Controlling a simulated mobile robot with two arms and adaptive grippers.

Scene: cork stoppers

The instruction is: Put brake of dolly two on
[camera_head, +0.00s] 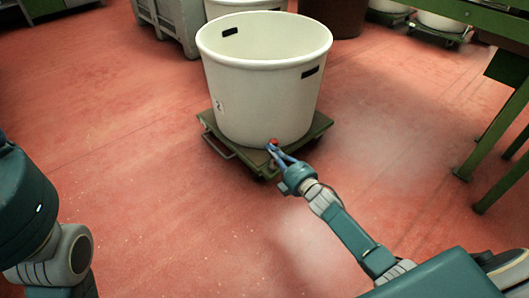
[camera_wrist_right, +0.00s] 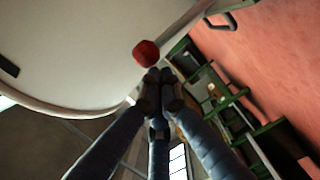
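A large white tub (camera_head: 262,95) with a small number 2 label stands on a green dolly (camera_head: 321,124). A red knob (camera_head: 273,141) shows at the dolly's front edge, close against the tub. It also shows in the right wrist view (camera_wrist_right: 146,53), just beyond my fingertips. My right gripper (camera_head: 274,150) is right at the knob. In the wrist view its blue-grey fingers (camera_wrist_right: 160,78) come together at the tips, with the knob outside them; whether they touch it I cannot tell. The brake lever below the knob is hidden. My left arm shows at the left, but its gripper does not.
A dolly handle (camera_head: 217,147) sticks out at the left side. Green metal frames (camera_head: 500,125) stand to the right. Grey crates (camera_head: 172,22) and a brown barrel (camera_head: 334,15) are behind. The red floor (camera_head: 120,130) is clear left of the dolly.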

